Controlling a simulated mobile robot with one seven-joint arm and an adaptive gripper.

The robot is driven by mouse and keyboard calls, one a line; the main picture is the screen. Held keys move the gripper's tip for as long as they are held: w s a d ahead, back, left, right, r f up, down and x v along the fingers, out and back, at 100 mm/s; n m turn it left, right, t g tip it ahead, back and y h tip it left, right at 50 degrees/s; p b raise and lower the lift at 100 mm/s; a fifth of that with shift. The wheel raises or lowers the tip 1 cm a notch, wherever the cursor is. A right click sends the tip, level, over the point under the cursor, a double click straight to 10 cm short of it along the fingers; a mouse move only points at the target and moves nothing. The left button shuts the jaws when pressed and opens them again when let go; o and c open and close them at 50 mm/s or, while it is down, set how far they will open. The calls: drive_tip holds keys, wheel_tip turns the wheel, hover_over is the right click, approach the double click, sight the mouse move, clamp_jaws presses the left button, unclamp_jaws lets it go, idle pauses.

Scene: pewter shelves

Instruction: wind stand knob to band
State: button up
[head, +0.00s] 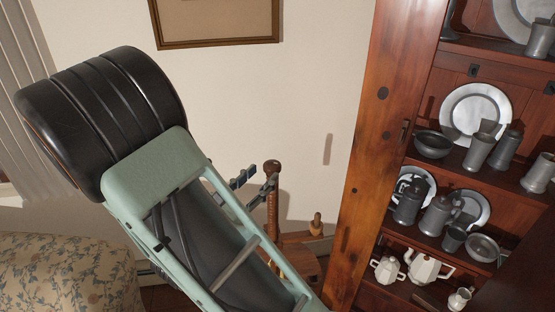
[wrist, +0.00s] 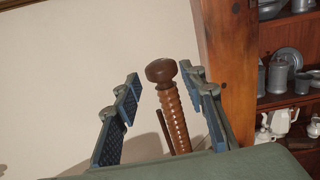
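The stand's dark brown round knob (wrist: 161,70) tops a ribbed, screw-like wooden post (wrist: 174,115) in the wrist view. In the head view the knob (head: 272,166) shows just beyond my arm. My gripper (wrist: 160,77) is open, with one blue-padded finger left of the knob and post and the other to the right. A gap shows on the left; the right finger is close to the post, and I cannot tell whether it touches. The lower post is hidden behind my gripper's body. I cannot make out a band on the post.
A wooden base with a small peg (head: 316,224) stands behind the post. A wooden cabinet (head: 372,120) with shelves of pewter plates, mugs and pots rises to the right. A floral-covered piece of furniture (head: 65,275) is at lower left. The wall behind is bare below a frame (head: 215,20).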

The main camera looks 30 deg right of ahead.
drive_tip(key=shift+d+f, duration=0.15)
drive_tip(key=shift+f, duration=0.1)
drive_tip(key=shift+w+d, duration=0.25)
drive_tip(key=p+x, duration=0.1)
drive_tip(key=x, duration=0.9)
drive_tip(key=shift+c, duration=0.2)
clamp_jaws()
